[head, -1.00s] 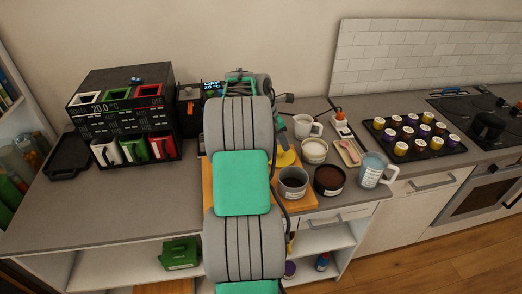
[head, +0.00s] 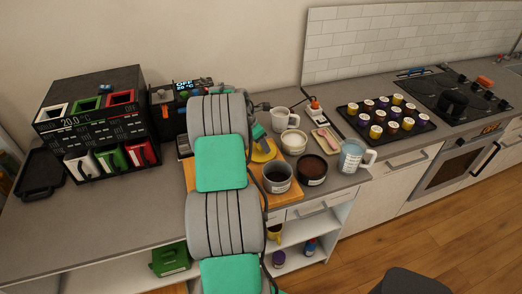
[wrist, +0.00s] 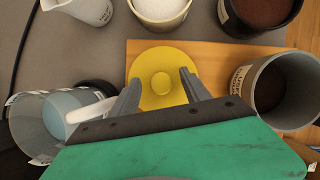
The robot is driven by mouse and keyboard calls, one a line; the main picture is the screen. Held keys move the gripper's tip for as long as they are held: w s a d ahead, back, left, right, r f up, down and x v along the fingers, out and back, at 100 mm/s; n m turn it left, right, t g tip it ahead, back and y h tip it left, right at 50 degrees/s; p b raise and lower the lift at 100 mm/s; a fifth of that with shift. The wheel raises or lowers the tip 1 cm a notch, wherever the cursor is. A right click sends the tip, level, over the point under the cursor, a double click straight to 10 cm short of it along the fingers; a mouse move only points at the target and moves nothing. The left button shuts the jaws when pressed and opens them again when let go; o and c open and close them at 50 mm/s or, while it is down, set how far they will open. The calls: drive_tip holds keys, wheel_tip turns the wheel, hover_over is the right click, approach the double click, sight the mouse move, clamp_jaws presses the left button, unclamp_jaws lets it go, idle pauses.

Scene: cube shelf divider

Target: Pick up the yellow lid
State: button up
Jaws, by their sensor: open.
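The yellow lid (wrist: 162,60) is a round disc with a small raised knob at its centre, lying on a wooden board (wrist: 215,60). I cannot tell whether the fingers touch the lid. In the head view the lid (head: 263,152) shows partly behind my arm, and my gripper (head: 259,135) is just above it.
A grey cup (head: 278,178) and a dark-filled bowl (head: 311,170) stand close by. A white bowl (head: 294,142), a white mug (head: 287,118) and a blue-filled jug (head: 352,156) are around the board. A capsule tray (head: 387,121) lies farther right.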

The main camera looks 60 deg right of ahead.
drive_tip(key=shift+c, duration=0.4)
clamp_jaws()
